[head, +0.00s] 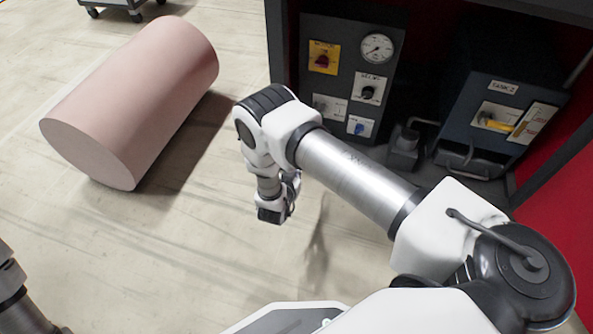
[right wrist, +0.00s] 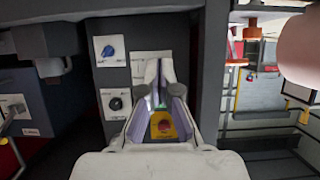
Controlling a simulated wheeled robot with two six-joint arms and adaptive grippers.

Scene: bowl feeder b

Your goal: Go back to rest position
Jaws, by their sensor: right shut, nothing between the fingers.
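My right arm reaches across the head view, its wrist bent down, with the right gripper (head: 273,213) hanging above the bare floor in front of the control panel. The right gripper (right wrist: 159,72) also shows in the right wrist view, shut and empty. The yellow plate with a red knob (right wrist: 163,126) shows behind its finger linkage, apart from it. Part of my left arm shows at the lower left edge of the head view; its gripper is out of view.
A dark control panel (head: 333,50) with a gauge (head: 377,48) and several switches stands behind the right arm. A dark box labelled "TANK 2" (head: 460,70) is to its right. A large pink cylinder (head: 135,95) lies on the floor at left. Floor (head: 190,235) between is clear.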

